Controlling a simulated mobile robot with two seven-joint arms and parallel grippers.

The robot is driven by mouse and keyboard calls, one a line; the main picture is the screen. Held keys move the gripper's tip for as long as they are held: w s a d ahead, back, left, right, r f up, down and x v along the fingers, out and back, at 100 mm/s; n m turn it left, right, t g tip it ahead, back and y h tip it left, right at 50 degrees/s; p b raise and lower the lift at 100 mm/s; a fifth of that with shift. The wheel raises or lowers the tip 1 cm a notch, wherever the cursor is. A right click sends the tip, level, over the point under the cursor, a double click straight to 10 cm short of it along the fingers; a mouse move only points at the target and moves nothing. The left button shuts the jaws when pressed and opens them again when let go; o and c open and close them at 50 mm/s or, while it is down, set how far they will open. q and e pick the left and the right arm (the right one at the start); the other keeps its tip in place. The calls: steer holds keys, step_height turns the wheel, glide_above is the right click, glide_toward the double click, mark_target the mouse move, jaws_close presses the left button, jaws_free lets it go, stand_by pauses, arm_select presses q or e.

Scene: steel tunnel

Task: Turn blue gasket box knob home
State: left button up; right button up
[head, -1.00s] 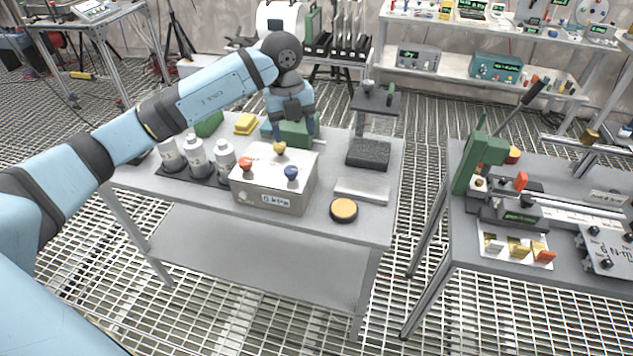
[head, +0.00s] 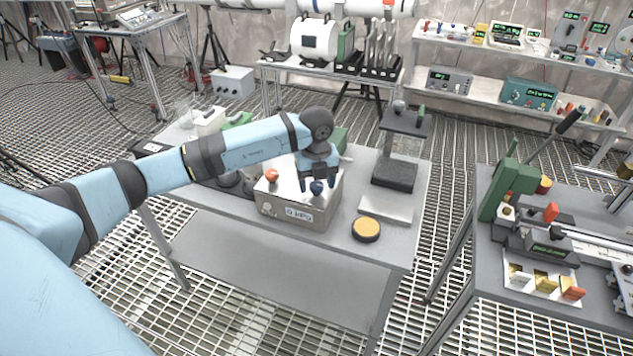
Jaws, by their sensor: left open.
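The gasket box (head: 296,213) is a metal box with a small display on its front, standing on the grey table. Its blue knob (head: 316,187) is on the top at the right. An orange-red knob (head: 271,175) is on the top at the left. My left gripper (head: 317,187) is open and points down right at the blue knob, with a finger on either side of it. Whether the fingers touch the knob I cannot tell. The yellow knob is hidden behind my gripper. My right gripper is not in view.
A yellow-topped round puck (head: 366,229) and a flat metal plate (head: 386,208) lie right of the box. A stand with a dark base (head: 394,173) rises behind them. My arm covers the bottles on the left. A second bench (head: 500,262) stands right across a gap.

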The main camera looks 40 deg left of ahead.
arm_select(q)
steer(key=shift+f, duration=0.2)
steer(key=c, duration=0.9)
